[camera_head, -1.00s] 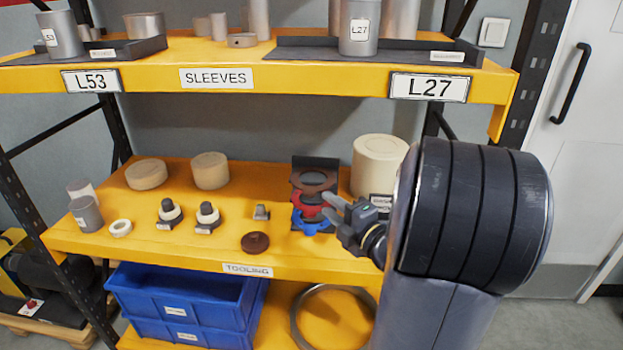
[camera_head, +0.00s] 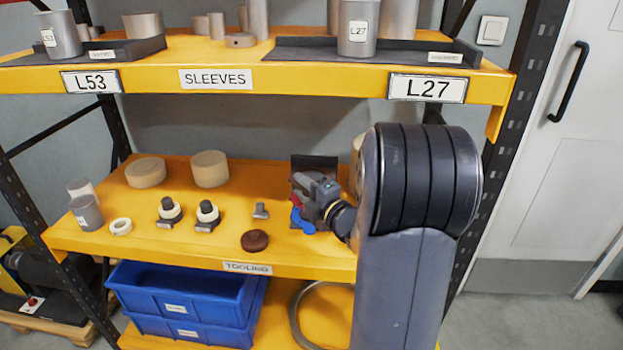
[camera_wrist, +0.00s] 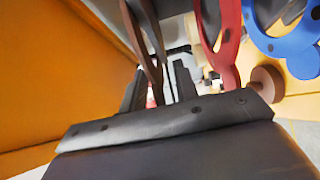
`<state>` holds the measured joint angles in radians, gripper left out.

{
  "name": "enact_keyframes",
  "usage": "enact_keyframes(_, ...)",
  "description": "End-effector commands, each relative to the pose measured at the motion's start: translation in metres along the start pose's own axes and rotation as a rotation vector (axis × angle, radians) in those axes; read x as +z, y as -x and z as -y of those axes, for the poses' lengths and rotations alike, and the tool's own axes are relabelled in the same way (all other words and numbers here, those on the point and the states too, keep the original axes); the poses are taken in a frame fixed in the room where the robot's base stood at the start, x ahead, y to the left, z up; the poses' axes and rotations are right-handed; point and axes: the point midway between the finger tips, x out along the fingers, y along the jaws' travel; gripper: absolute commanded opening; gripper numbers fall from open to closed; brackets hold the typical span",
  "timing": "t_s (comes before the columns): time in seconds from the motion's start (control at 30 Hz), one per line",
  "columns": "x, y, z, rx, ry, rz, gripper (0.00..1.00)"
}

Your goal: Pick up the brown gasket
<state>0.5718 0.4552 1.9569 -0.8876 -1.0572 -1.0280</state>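The brown gasket (camera_wrist: 143,38) stands edge-on in the wrist view, its lower part reaching between the two fingers of my gripper (camera_wrist: 162,88). The fingers look apart, with a light gap to the right of the gasket; I cannot tell whether either touches it. In the head view my gripper (camera_head: 308,188) is at the dark gasket holder (camera_head: 315,162) and hides most of the brown gasket. The red gasket (camera_wrist: 228,50) and the blue gasket (camera_wrist: 292,45) stand to its right in the wrist view. The blue one also shows below my gripper in the head view (camera_head: 303,224).
A brown round piece (camera_head: 255,240) lies on the yellow shelf (camera_head: 200,250) left of the holder, near a small grey block (camera_head: 260,211). Beige cylinders (camera_head: 210,169) stand farther left. The upper shelf (camera_head: 300,78) runs above. A blue bin (camera_head: 185,295) sits below.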

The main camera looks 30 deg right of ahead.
Motion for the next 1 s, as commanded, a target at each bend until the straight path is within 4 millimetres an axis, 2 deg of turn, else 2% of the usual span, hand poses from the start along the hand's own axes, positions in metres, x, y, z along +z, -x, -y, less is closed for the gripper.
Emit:
enact_keyframes(0.07, 0.000, 0.000, 0.000, 0.000, 0.000, 0.000, 0.29)
enact_keyframes(0.43, 0.000, 0.001, 0.000, 0.000, 0.000, 0.000, 0.00)
enact_keyframes(0.87, 0.000, 0.001, -0.001, 0.000, 0.000, 0.000, 0.00)
enact_keyframes(1.0, 0.000, 0.000, -0.011, 0.003, 0.003, -0.001, 0.00)
